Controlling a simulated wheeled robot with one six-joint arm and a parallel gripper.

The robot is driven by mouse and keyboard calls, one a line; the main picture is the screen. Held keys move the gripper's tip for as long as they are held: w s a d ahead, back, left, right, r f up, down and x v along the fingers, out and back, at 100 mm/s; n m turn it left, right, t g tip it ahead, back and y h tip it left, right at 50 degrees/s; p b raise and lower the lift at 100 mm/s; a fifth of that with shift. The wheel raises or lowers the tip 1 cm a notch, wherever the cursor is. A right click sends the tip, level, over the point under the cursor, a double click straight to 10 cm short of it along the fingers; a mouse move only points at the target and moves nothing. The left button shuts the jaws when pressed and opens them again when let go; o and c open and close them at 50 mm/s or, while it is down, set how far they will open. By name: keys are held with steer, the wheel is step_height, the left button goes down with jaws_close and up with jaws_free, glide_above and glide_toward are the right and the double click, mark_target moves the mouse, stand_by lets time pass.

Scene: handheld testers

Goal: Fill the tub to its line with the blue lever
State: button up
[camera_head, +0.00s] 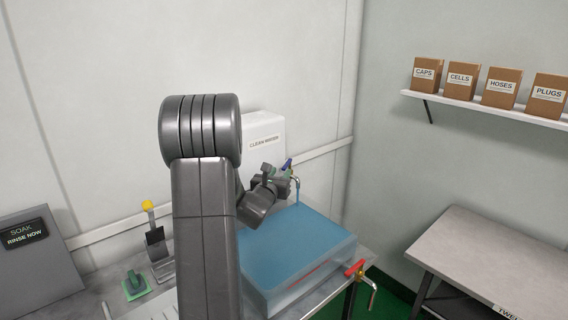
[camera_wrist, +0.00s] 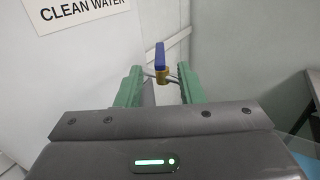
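The blue lever (camera_head: 287,164) sits on a tap below the white CLEAN WATER tank (camera_head: 265,132). In the wrist view the blue lever (camera_wrist: 160,55) stands upright on a brass valve (camera_wrist: 162,75). My gripper (camera_head: 277,176) is beside the tap. In the wrist view its green fingers (camera_wrist: 161,82) are apart, with the valve seen between their tips. I cannot tell whether they touch it. The spout (camera_head: 297,184) hangs over the clear tub (camera_head: 262,299), which holds blue water (camera_head: 295,243). A red line (camera_head: 325,269) shows on the tub's side.
A red-handled tap (camera_head: 355,268) sticks out at the tub's right. A yellow-knobbed lever (camera_head: 148,206) and a green-handled tool (camera_head: 135,285) are at left, near a sign reading SOAK, RINSE NOW (camera_head: 24,234). A side table (camera_head: 490,262) stands right, below shelved boxes.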

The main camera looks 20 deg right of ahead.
mark_target(283, 168)
steer(key=p+x, duration=0.1)
steer(key=x, duration=0.5)
steer(key=shift+w, duration=0.15)
jaws_close()
